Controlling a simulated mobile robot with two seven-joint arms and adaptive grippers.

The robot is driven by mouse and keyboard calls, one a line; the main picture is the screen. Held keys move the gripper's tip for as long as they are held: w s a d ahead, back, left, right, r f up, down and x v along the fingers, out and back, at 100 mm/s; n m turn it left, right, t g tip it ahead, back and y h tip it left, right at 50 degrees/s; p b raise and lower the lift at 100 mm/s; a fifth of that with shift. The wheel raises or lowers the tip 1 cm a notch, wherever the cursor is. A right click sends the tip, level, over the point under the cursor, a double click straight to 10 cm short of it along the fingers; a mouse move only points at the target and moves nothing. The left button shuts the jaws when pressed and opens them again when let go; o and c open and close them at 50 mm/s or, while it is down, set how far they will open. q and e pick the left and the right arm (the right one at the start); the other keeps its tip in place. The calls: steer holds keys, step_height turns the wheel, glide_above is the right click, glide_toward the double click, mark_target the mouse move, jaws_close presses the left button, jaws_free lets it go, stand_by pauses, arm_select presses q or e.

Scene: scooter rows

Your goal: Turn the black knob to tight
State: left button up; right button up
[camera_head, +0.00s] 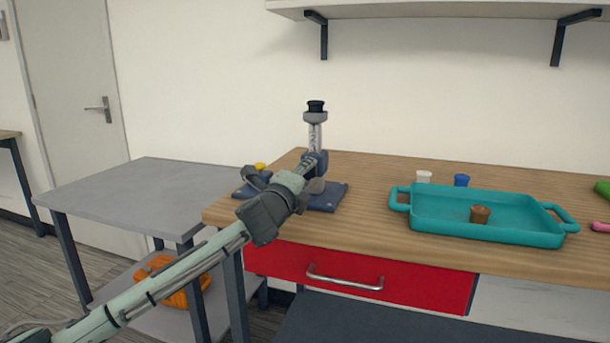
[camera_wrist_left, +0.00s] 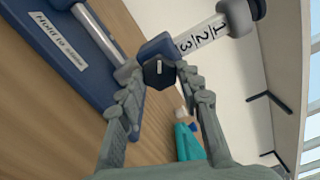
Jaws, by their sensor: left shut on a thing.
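A stand with a dark blue base (camera_head: 328,198) is on the wooden table. It carries an upright white tube (camera_head: 315,137) with numbers, a grey collar and a black top. In the left wrist view, the black knob (camera_wrist_left: 158,74) is a dark six-sided piece with a small pale mark, at the blue clamp beside the tube (camera_wrist_left: 203,36). My left gripper (camera_wrist_left: 157,70) is shut on this knob, one finger on each side. In the head view my left gripper (camera_head: 311,172) reaches the stand and covers the knob. My right gripper is not in view.
A teal tray (camera_head: 430,224) with a brown piece (camera_head: 480,214) is on the table at right. A white cap (camera_head: 424,177) and a blue cap (camera_head: 462,180) stand behind it. A grey side table (camera_head: 150,188) is at left. A shelf (camera_head: 440,10) hangs above.

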arm_select(q)
steer(key=m, duration=0.6)
steer(key=shift+m, duration=0.3)
steer(key=m, duration=0.5)
steer(key=shift+f, duration=0.1)
steer(key=shift+m, duration=0.4)
steer(key=o, duration=1.2)
steer(key=shift+c, duration=0.2)
steer(key=shift+a, duration=0.1)
steer(key=shift+s, duration=0.15)
steer(key=v, duration=1.1)
steer(key=shift+s, duration=0.35)
